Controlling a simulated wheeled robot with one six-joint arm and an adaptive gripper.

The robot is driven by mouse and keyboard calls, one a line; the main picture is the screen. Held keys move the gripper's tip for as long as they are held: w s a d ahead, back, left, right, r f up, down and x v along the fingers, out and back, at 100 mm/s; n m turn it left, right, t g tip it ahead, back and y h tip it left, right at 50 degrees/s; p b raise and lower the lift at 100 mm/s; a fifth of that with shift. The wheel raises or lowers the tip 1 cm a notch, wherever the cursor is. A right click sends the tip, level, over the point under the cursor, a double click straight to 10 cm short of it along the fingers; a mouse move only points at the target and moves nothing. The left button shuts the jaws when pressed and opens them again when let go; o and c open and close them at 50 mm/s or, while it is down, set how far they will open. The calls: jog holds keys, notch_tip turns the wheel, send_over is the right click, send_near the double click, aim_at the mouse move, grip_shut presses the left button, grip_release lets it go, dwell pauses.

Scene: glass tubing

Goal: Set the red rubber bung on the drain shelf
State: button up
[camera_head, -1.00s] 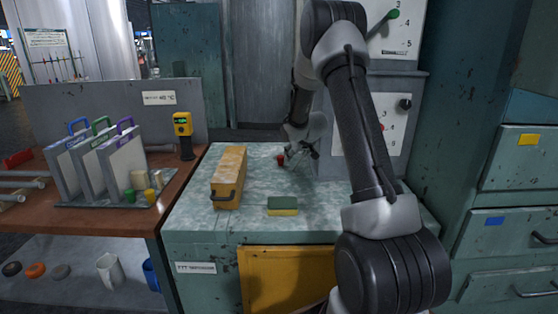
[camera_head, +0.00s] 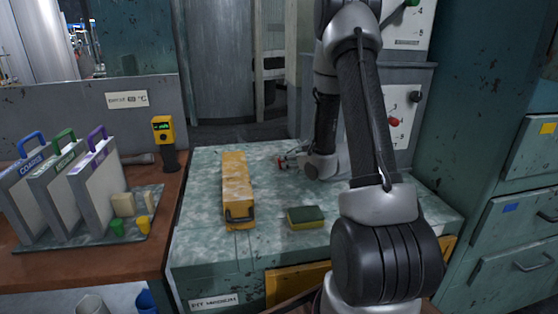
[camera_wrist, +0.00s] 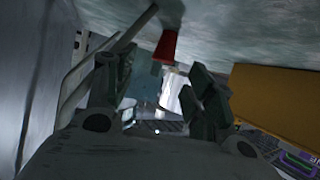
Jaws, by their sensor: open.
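The red rubber bung (camera_wrist: 166,46) stands on the mottled grey-green bench top (camera_head: 205,187). In the head view the bung (camera_head: 281,162) is a small red spot at my gripper's tip, partly hidden. My gripper (camera_head: 294,162) is low over the bench top, pointing left. In the wrist view my gripper (camera_wrist: 160,70) is open, with a finger on each side and the bung ahead, between and just beyond the fingertips. I see no contact with the bung. I cannot make out the drain shelf for certain in either view.
A yellow box (camera_head: 235,190) with a dark handle lies left of the bung. A green-and-yellow sponge (camera_head: 306,217) lies nearer. A grey cabinet with dials (camera_head: 405,125) stands right behind my arm. A brown table (camera_head: 150,245) with file-like panels is at left.

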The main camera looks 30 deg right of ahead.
jog(key=shift+a, duration=0.15)
jog(key=x, duration=0.7)
jog(key=shift+w+a+f, duration=0.1)
jog(key=shift+w+f, duration=0.1)
jog(key=shift+w, duration=0.05)
jog(key=c, duration=1)
jog(key=shift+o, duration=0.2)
jog(key=shift+r, duration=0.1)
notch_tip(320, 180, up, 10)
jog(key=shift+s+f, duration=0.1)
